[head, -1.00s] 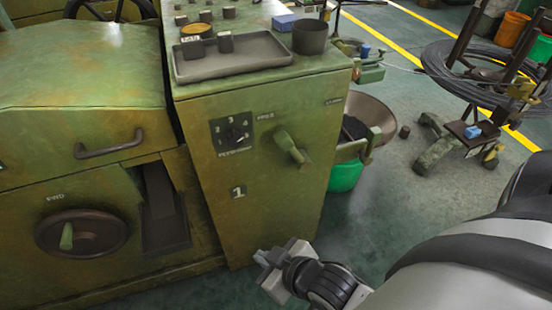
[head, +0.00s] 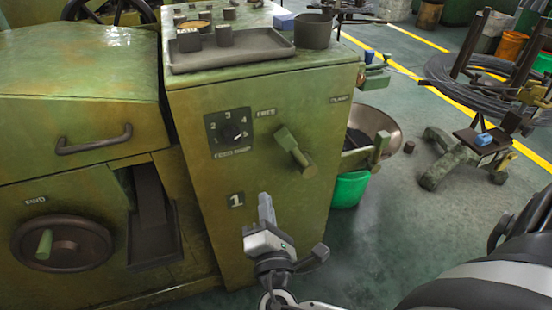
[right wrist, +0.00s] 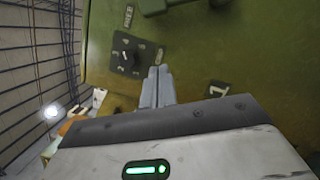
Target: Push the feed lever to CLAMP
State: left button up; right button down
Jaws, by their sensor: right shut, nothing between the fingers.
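My left gripper is not in view.
A rotary dial (head: 231,133) and a "1" plate (head: 236,200) are on the same panel. A tray (head: 230,55) and a dark cup (head: 313,32) stand on top. A green bucket (head: 350,188) is beside the cabinet.

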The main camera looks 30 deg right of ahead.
aim_at(295, 151)
pick_arm(q)
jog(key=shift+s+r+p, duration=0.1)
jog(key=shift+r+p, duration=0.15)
jog(key=shift+p, duration=0.95)
pick_arm(e)
jog(key=w+d+r, duration=0.3)
jog(key=w+d, duration=0.4)
jog(key=w, duration=0.1)
jog(key=shift+d, duration=0.4)
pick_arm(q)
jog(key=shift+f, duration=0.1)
pick_arm(e)
jog(key=shift+r, duration=0.1)
jog(key=shift+r, duration=0.1)
